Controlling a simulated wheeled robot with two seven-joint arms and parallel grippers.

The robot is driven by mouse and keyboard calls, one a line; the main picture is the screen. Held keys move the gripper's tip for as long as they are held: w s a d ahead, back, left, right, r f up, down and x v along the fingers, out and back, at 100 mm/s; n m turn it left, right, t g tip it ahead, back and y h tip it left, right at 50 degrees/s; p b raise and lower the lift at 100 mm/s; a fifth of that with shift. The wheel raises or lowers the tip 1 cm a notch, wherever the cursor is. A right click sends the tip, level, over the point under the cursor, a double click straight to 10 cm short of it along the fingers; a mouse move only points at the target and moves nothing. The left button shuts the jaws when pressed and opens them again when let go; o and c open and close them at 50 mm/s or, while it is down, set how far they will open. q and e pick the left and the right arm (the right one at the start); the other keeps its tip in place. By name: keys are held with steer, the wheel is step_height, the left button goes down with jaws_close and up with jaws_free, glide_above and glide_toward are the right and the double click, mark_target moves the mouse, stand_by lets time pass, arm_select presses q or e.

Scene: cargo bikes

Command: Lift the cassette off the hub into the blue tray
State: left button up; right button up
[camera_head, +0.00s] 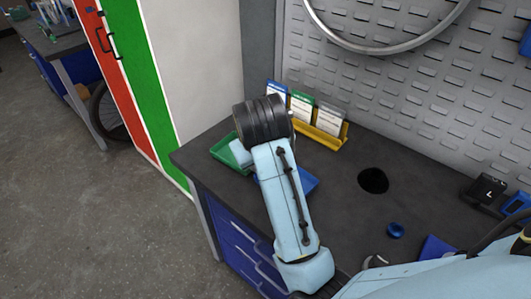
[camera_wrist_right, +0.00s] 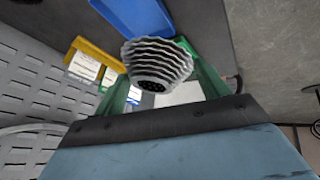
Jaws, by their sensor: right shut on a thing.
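The cassette (camera_wrist_right: 158,66), a grey stack of toothed rings with a dark centre, sits between the green fingers of my right gripper (camera_wrist_right: 160,72) in the right wrist view. The gripper is shut on it. The blue tray (camera_wrist_right: 138,14) shows beyond the cassette at the top of that view. In the head view the blue tray (camera_head: 305,181) is partly hidden behind my right forearm, on the bench. My right fingers and the cassette are hidden there by my wrist. The hub is not identifiable in either view. My left gripper is not in view.
A green tray (camera_head: 225,152) lies near the bench's left edge. A yellow holder (camera_head: 323,136) with cards stands at the back by the perforated wall. A black round patch (camera_head: 373,180) and a small blue round part (camera_head: 396,230) are on the bench (camera_head: 345,215).

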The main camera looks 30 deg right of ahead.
steer(key=w+n+y, duration=0.1)
steer(key=w+n, duration=0.1)
steer(key=w+n+y+p, duration=0.1)
steer(key=w+n, duration=0.1)
steer(key=shift+w+f+n+t, duration=0.15)
steer(key=shift+n+t, duration=0.15)
steer(key=shift+t, duration=0.1)
steer(key=f+n+y, duration=0.1)
steer(key=n, duration=0.1)
steer(key=w+f+n+y+p, duration=0.1)
steer(key=f+n, duration=0.1)
steer(key=shift+w+p, duration=0.15)
steer(key=shift+p, duration=0.15)
steer(key=s+d+f+n+b, duration=0.1)
steer(key=d+f, duration=0.2)
steer(key=s+d+f+n+y+b, duration=0.1)
steer(key=d+f, duration=0.2)
steer(key=s+d+f+n+y+b, duration=0.1)
steer(key=s+d+f, duration=0.1)
steer(key=d+f, duration=0.1)
steer(key=shift+f+n+g, duration=0.15)
steer(key=shift+n+g, duration=0.15)
steer(key=shift+f, duration=0.75)
steer(key=shift+s+d+p, duration=0.1)
steer(key=shift+d+p, duration=0.05)
steer(key=shift+p, duration=0.25)
steer(key=shift+f, duration=0.2)
